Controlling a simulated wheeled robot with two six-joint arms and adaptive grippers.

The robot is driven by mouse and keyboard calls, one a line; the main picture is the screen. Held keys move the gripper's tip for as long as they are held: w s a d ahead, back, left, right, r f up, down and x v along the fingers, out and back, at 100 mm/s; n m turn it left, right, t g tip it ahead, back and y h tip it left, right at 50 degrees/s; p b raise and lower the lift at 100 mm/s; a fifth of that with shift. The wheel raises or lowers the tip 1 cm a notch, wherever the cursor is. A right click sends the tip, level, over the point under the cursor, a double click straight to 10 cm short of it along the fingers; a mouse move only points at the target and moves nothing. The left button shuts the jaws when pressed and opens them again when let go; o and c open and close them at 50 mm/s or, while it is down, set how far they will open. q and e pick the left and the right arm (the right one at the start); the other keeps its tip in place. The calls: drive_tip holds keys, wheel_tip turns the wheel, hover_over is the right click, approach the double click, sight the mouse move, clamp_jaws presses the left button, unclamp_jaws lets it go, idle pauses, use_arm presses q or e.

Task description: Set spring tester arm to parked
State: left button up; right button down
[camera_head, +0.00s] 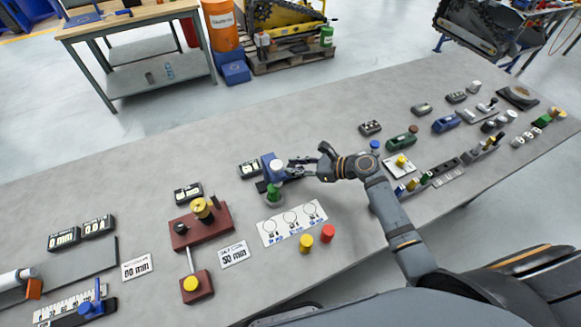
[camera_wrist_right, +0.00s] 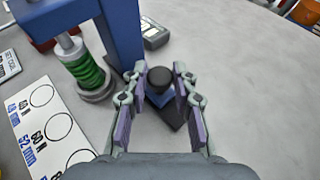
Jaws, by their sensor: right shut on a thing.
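The spring tester (camera_head: 268,167) is a blue frame with a green spring (camera_head: 273,193) beneath it, near the middle of the bench. In the right wrist view its blue post (camera_wrist_right: 121,35) and the green spring (camera_wrist_right: 86,70) stand at upper left. Its arm ends in a black knob (camera_wrist_right: 159,76), between the fingers of my right gripper (camera_wrist_right: 160,92). The right gripper (camera_head: 291,164) reaches the tester from the right in the head view and is shut on this knob. My left gripper is not in view.
A white card with circles (camera_head: 291,220) lies in front of the tester. Yellow (camera_head: 306,243) and red (camera_head: 327,233) cylinders stand near it. A dark red fixture (camera_head: 203,229) is to the left, a display (camera_head: 250,170) behind. Several small devices fill the bench's right side.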

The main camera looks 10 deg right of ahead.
drive_tip(key=d, duration=0.3)
drive_tip(key=w+d, duration=0.1)
drive_tip(key=d, duration=0.4)
drive_tip(key=shift+w+d+f, duration=0.1)
drive_tip(key=shift+w+d, duration=0.2)
drive_tip(key=shift+w, duration=0.05)
drive_tip(key=shift+a, duration=0.1)
drive_tip(key=c, duration=1.5)
unclamp_jaws()
drive_tip(key=o, duration=0.4)
drive_tip(key=shift+d, duration=0.25)
drive_tip(key=shift+o, duration=0.2)
drive_tip(key=shift+a, duration=0.1)
